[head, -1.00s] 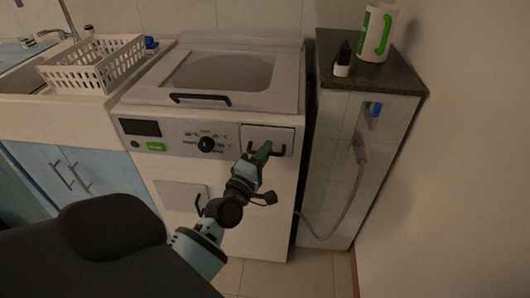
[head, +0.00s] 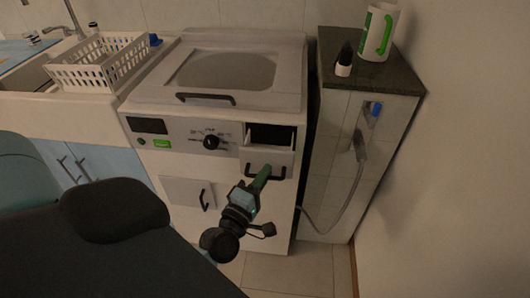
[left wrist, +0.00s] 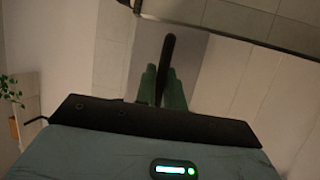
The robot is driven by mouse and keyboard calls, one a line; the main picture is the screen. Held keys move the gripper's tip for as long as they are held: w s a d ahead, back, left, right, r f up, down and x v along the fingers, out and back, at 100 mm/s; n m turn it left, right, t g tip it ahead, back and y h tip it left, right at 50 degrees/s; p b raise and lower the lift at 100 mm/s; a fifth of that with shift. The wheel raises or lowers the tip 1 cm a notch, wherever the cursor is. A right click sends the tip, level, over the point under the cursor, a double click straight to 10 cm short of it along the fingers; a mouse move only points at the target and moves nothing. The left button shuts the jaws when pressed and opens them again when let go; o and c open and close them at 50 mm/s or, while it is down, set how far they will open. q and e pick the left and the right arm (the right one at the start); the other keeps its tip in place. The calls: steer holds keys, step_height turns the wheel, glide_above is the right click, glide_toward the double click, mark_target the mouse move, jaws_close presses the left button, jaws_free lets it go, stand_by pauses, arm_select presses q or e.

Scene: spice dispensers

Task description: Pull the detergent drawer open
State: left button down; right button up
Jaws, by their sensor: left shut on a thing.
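The detergent drawer (head: 281,157) is at the upper right of the white washing machine's front. It stands pulled out, with a dark opening (head: 271,134) showing above its front panel. My left gripper (head: 263,174) is at the drawer's dark handle, its green fingers shut on it. In the left wrist view the dark handle (left wrist: 168,52) lies between the two green fingers (left wrist: 163,85). The fingers hide part of the handle in the head view. My right gripper is in neither view.
The washing machine lid (head: 220,73) is shut, with a dark handle. A white basket (head: 100,62) is by the sink. The floor in front is clear.

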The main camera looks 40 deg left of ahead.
arm_select(q)
steer(key=shift+s+d, duration=0.4)
steer(key=shift+s, duration=0.2)
steer(key=c, duration=1.8)
jaws_free()
steer(key=shift+o, duration=0.2)
steer(key=b+v, duration=0.1)
steer(key=v, duration=0.6)
steer(key=shift+s, duration=0.4)
